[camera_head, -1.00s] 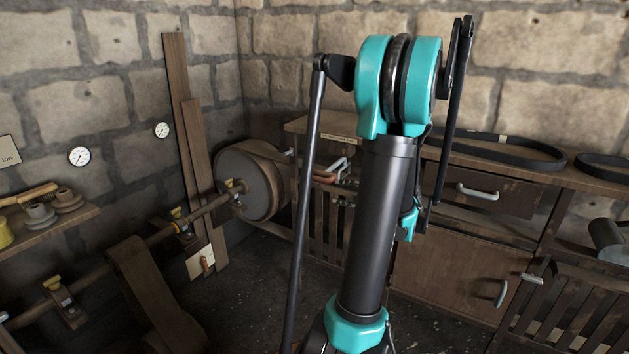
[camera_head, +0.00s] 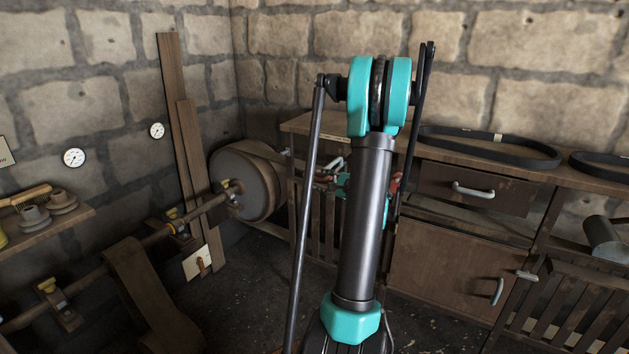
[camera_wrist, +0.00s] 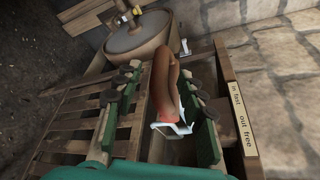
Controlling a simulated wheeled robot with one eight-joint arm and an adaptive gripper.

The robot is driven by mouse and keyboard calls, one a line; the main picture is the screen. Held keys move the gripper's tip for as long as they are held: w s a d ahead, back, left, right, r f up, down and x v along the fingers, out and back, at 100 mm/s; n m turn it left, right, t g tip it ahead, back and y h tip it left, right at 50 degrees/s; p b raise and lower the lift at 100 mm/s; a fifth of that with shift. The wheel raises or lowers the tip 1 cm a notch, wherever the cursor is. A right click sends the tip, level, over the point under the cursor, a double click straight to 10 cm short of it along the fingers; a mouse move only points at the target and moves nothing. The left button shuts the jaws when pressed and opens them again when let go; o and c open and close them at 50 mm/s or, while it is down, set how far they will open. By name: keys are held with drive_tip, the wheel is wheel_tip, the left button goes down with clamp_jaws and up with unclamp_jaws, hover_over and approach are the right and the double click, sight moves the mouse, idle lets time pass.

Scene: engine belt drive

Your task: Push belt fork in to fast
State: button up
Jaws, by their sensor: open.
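The belt fork's handle (camera_wrist: 166,85) is a reddish-brown grip with a pale metal bracket at its lower end, in the middle of the wrist view. My gripper (camera_wrist: 160,76) is open, with one dark-padded green finger on each side of the handle. A label (camera_wrist: 242,118) on the wooden edge to the right reads "in fast" and "out free". In the head view my gripper is mostly hidden behind my arm, near the bench's left end.
A large pulley wheel (camera_head: 238,187) on a shaft stands left of the wooden bench (camera_head: 444,252). Slatted wood (camera_wrist: 75,120) lies left of my gripper in the wrist view. Black belts (camera_head: 490,150) lie on the bench top. A stone wall rises behind.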

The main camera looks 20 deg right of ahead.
drive_tip(key=shift+x, duration=2.1)
clamp_jaws()
